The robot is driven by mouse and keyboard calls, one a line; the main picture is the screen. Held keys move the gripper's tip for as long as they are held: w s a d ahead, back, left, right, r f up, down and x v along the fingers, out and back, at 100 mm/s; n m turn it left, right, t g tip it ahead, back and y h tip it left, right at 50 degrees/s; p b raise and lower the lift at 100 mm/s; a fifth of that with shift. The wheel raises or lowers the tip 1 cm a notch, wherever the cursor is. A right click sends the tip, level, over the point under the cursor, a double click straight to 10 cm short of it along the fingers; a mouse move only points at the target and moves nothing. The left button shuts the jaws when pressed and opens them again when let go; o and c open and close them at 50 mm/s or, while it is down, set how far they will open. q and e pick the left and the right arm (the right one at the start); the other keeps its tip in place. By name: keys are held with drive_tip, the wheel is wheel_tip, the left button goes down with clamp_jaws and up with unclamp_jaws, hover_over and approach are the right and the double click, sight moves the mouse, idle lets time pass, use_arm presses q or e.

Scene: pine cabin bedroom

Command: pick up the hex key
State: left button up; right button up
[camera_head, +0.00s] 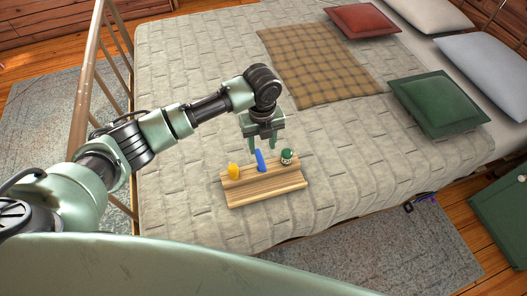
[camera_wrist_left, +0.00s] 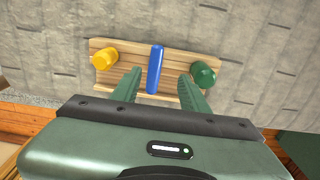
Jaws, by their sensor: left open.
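A slim blue bar (camera_head: 261,161), seemingly the hex key, lies on a wooden block (camera_head: 264,191) on the bed. No bend shows in it. In the left wrist view the blue bar (camera_wrist_left: 155,68) is upright in the picture, between a yellow piece (camera_wrist_left: 104,55) and a green one (camera_wrist_left: 204,73). My left gripper (camera_head: 262,147) is open, fingers pointing down above the bar. In the wrist view its fingertips (camera_wrist_left: 161,74) are on either side of the bar, with gaps to it. Nothing is held. My right gripper is out of view.
The yellow piece (camera_head: 234,171) and the green jar-like piece (camera_head: 287,156) stand close on either side. A plaid blanket (camera_head: 318,62) and a green pillow (camera_head: 438,103) lie farther back. A small dark and purple item (camera_head: 421,201) is by the bed's edge.

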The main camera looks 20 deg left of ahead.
sight(260, 159)
use_arm(q)
drive_tip(key=f, duration=0.1)
drive_tip(key=s+f, duration=0.1)
drive_tip(key=f, duration=0.1)
drive_tip(key=shift+a, duration=0.1)
wheel_tip(260, 159, down, 3)
drive_tip(key=shift+s+r, duration=0.1)
drive_tip(key=shift+r, duration=0.1)
drive_tip(key=shift+f, duration=0.55)
drive_tip(key=c, duration=0.9)
drive_tip(key=shift+r, duration=0.1)
clamp_jaws()
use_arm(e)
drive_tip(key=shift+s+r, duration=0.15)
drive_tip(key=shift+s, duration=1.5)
